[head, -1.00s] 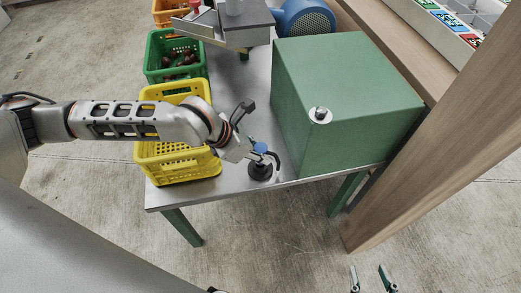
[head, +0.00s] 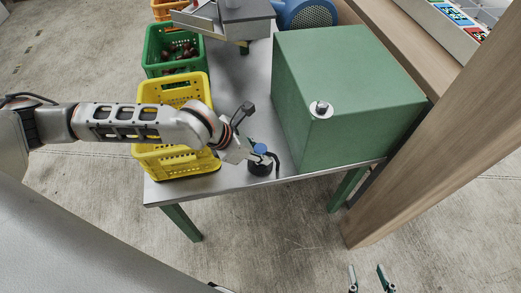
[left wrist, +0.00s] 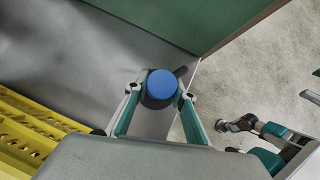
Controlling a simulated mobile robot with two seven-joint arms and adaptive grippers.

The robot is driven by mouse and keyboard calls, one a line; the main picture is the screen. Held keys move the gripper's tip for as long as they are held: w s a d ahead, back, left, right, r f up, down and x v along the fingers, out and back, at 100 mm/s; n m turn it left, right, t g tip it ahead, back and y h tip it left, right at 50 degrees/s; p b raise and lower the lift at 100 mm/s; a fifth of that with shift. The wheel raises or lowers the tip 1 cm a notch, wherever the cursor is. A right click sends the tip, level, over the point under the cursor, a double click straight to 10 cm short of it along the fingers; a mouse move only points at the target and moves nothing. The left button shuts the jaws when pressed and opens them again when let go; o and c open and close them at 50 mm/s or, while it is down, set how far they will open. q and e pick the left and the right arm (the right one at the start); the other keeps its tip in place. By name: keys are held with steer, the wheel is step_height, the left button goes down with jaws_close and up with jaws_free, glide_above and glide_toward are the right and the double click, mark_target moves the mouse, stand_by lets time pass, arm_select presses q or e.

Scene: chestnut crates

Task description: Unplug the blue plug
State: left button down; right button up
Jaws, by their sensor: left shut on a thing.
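The blue plug (head: 260,149) is above a black round base (head: 259,169) near the front edge of the metal table. My left gripper (head: 256,157) reaches it from the left and is shut on it. In the left wrist view the blue round top of the plug (left wrist: 161,84) sits between the two fingertips (left wrist: 160,92), with a dark body under it. I cannot tell whether the plug is still seated in the base. My right gripper (head: 367,268) is open and empty, low at the bottom of the head view, away from the table.
A yellow crate (head: 178,164) stands close left, beneath my left arm. A green crate (head: 148,62) holding brown chestnuts is behind it. A large green box (head: 345,90) stands close right of the plug. A wooden post (head: 440,150) rises at the right.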

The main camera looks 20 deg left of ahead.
arm_select(q)
steer(key=shift+f, duration=0.15)
steer(key=c, duration=1.6)
jaws_free()
